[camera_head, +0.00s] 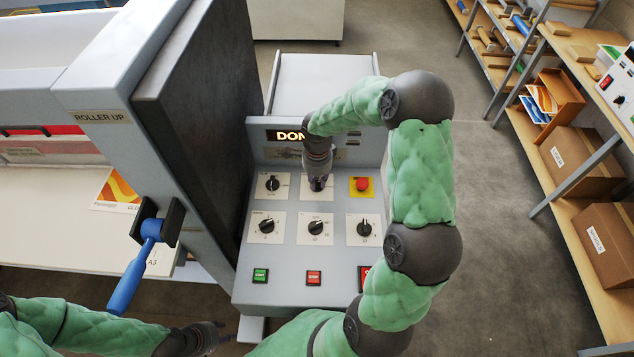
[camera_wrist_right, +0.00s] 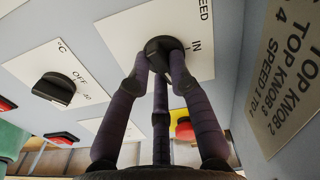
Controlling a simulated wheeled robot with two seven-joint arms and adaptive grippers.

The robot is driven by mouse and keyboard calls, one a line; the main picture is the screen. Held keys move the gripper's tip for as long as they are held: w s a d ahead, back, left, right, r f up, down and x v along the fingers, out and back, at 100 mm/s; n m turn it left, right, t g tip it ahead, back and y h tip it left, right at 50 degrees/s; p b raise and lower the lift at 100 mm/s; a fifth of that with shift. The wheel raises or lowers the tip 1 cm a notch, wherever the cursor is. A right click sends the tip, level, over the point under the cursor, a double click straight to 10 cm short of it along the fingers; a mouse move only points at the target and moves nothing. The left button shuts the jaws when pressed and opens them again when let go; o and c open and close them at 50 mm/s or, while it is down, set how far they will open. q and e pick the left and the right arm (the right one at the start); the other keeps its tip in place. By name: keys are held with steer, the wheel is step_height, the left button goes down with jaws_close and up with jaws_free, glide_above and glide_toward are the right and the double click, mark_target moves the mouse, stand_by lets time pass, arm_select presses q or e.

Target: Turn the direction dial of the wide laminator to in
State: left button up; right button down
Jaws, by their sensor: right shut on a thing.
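The wide laminator's control panel (camera_head: 277,208) is at the centre of the head view. The direction dial (camera_wrist_right: 166,46) is a black knob on a white plate, in the top row; an "IN" label and letters ending in "EED" show beside it in the wrist view. My right gripper (camera_head: 318,181) has come down onto this dial. In the wrist view its purple-grey fingers (camera_wrist_right: 165,68) are closed around the knob. The fingers hide part of the knob, and I cannot tell where it points. My left gripper (camera_head: 212,336) is low at the left, away from the panel, its opening unclear.
Other dials (camera_head: 267,226), a red emergency button (camera_head: 362,184), a green button (camera_head: 260,275) and a red button (camera_head: 314,277) surround the dial. A lit display (camera_head: 288,135) is partly hidden by my arm. A blue-handled lever (camera_head: 136,265) sticks out left. Shelves (camera_head: 560,215) stand right, beyond open floor.

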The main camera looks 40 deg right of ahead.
mark_target(318, 181)
steer(key=n+b, duration=0.1)
steer(key=n, duration=0.2)
steer(key=shift+n, duration=0.4)
steer(key=n+b, duration=0.1)
steer(key=n, duration=0.2)
steer(key=shift+d+n, duration=0.1)
steer(key=shift+n, duration=0.2)
steer(key=n, duration=0.3)
steer(key=shift+d+n, duration=0.1)
steer(key=shift+n, duration=2.1)
steer(key=c, duration=1.1)
jaws_free()
step_height(318, 181, up, 12)
